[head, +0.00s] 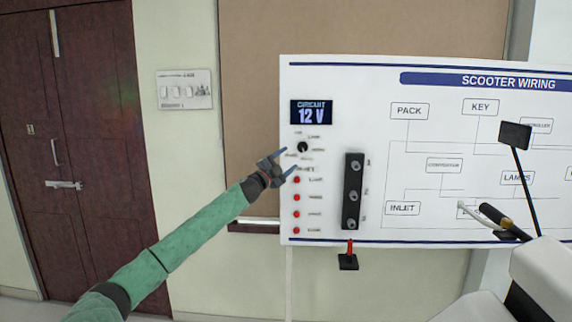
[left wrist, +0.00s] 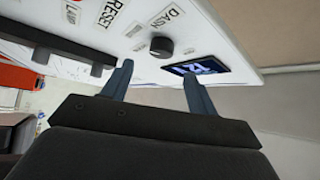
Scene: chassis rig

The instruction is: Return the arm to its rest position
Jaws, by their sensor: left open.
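My left arm reaches in from the left in the head view, in a green sleeve. Its gripper (head: 287,161) is in front of the left part of the white scooter wiring board (head: 430,215), just below a black knob (head: 302,147). The gripper is open, with blue fingers spread and nothing between them. In the left wrist view the two fingers (left wrist: 160,88) stand apart, and the knob (left wrist: 161,46) shows beyond the gap between them. I cannot tell if a finger touches the board. My right gripper is not in view.
The board carries a display (head: 311,112) reading 12 V, several red buttons (head: 296,197) and a black terminal strip (head: 353,192). A scooter (head: 540,275) with a mirror (head: 515,136) stands at right. Brown doors (head: 75,150) are at left.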

